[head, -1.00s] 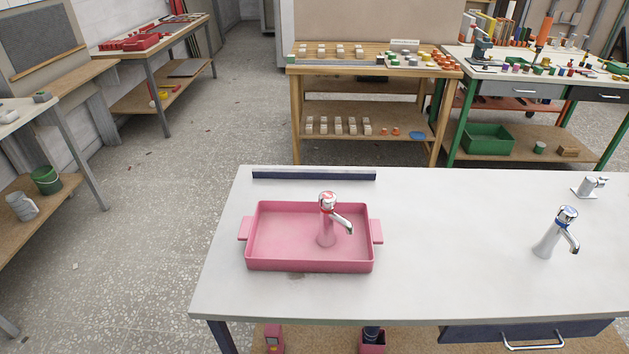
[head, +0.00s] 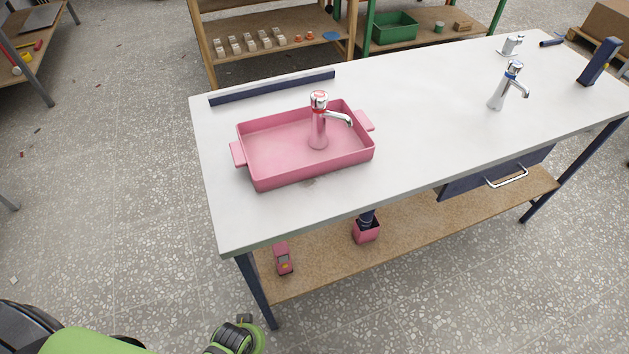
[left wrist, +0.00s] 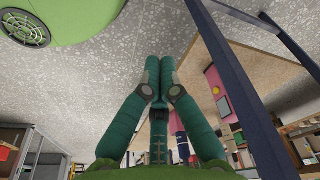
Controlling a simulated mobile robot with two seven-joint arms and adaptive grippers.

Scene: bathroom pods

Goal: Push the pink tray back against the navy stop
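The pink tray (head: 265,172) sits on the white tabletop, with a handle at each end. A chrome-and-pink tap (head: 318,122) stands up within the tray's outline. The navy stop (head: 273,88) is a low bar along the table's back edge. A strip of bare white top lies between it and the tray's back wall. My left gripper (left wrist: 160,62) shows in the left wrist view with its two teal fingers together at the tips and nothing visible between them. It is low, near a navy table leg, away from the tray. My right gripper is in neither view.
The white table (head: 420,140) has navy legs and a drawer (head: 495,172) below its front edge. A lower shelf (head: 420,245) holds a pink box (head: 366,231) and a pink device (head: 283,259). Another tap (head: 505,88) stands to the right. The tabletop's middle is clear.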

